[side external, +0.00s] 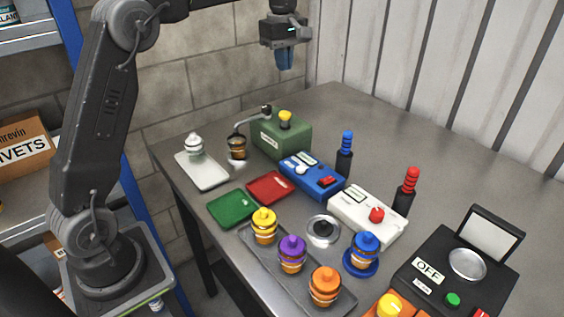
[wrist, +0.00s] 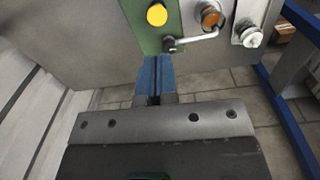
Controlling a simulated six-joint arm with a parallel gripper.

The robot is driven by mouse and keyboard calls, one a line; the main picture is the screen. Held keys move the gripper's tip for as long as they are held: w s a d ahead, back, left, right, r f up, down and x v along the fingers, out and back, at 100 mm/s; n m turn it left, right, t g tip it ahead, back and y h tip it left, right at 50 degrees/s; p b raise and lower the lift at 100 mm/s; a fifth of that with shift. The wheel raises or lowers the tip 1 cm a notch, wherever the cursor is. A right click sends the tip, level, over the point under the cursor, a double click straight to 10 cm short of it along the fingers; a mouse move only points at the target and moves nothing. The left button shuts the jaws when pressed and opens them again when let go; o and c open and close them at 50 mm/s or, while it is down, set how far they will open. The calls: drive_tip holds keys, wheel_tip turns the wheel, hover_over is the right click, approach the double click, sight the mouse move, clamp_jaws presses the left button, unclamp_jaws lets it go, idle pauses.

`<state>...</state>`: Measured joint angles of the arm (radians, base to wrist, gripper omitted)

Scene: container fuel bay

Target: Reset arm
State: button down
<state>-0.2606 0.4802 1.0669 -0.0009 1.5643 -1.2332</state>
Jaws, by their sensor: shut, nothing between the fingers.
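My gripper (side external: 287,58) hangs above the back of the table, pointing down, with its blue fingers together and nothing between them. The closed fingers also show in the wrist view (wrist: 154,98). They are well clear of the table and touch nothing. My arm reaches in from the left side of the side external view.
The metal table (side external: 345,105) holds a green box (side external: 282,138) with a yellow knob, a blue device (side external: 312,176), a white device (side external: 366,214) and a black OFF unit (side external: 440,268). Several capped jars stand on a grey tray (side external: 262,262). The table's back is clear.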

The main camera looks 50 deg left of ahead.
drive_tip(key=s+d+r+m+t, duration=0.25)
drive_tip(key=s+d+m, duration=0.25)
drive_tip(key=s, duration=0.3)
drive_tip(key=s+d+f+m+t, duration=0.1)
drive_tip(key=s+d+f+m, duration=0.1)
drive_tip(key=s, duration=0.5)
drive_tip(key=s+d+f+m, duration=0.3)
drive_tip(key=s+f+m, duration=0.1)
drive_tip(key=s+m, duration=0.2)
drive_tip(key=s+d+f+m+t, duration=0.1)
drive_tip(key=s+d+f+m, duration=0.1)
drive_tip(key=s, duration=0.6)
drive_tip(key=shift+d+f+m+t, duration=0.4)
drive_tip(key=shift+d+m, duration=0.1)
drive_tip(key=shift+m, duration=0.6)
